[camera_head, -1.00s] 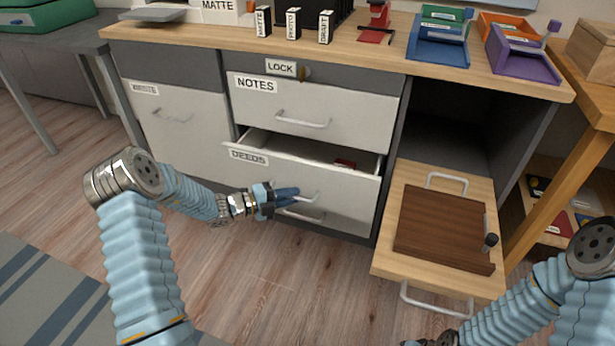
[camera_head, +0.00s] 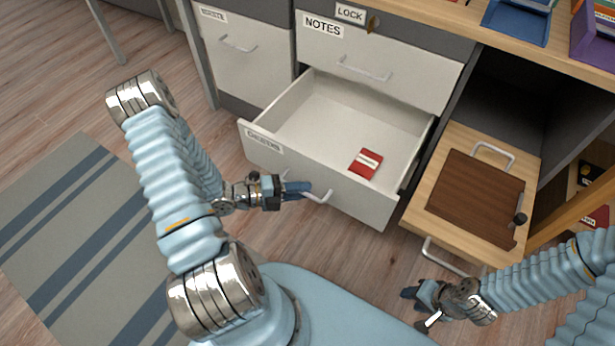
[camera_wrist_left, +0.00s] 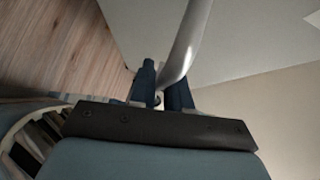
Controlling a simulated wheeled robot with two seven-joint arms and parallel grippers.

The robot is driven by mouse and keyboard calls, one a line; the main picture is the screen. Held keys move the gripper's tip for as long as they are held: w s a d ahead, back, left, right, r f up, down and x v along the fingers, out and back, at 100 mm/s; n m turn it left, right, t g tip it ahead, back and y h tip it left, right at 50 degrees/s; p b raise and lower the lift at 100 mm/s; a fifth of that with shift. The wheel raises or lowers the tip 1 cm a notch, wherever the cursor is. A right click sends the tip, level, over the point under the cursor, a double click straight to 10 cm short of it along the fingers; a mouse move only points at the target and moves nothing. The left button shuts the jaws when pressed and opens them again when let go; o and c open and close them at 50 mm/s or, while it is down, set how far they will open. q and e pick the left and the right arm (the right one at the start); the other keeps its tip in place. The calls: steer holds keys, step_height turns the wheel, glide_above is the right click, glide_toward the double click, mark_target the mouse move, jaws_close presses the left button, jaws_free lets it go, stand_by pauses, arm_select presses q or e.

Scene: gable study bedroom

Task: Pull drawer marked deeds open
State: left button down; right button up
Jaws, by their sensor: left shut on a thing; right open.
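The drawer marked deeds (camera_head: 368,203) is pulled well out below the notes drawer (camera_head: 405,87) in the head view. A red packet with a pale label (camera_head: 366,164) lies inside it. My left gripper (camera_head: 303,189) is shut on the drawer's metal handle (camera_head: 322,197). The left wrist view shows the handle bar (camera_wrist_left: 186,45) between the two fingers (camera_wrist_left: 163,85). My right gripper (camera_head: 418,305) is open and apart from the furniture, low at the right, near the pull-out board.
A wooden pull-out board (camera_head: 435,199) with a dark brown panel (camera_head: 478,196) juts out right of the drawer. A lock (camera_head: 372,22) sits above the notes drawer. A striped rug (camera_head: 75,240) lies on the floor at left.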

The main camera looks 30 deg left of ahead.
arm_select(q)
steer(key=shift+s, duration=0.35)
steer(key=c, duration=1.2)
jaws_free()
steer(key=shift+a, duration=0.1)
steer(key=v, duration=1.3)
steer(key=shift+s+a, duration=0.2)
steer(key=shift+s, duration=0.1)
steer(key=shift+d, duration=0.1)
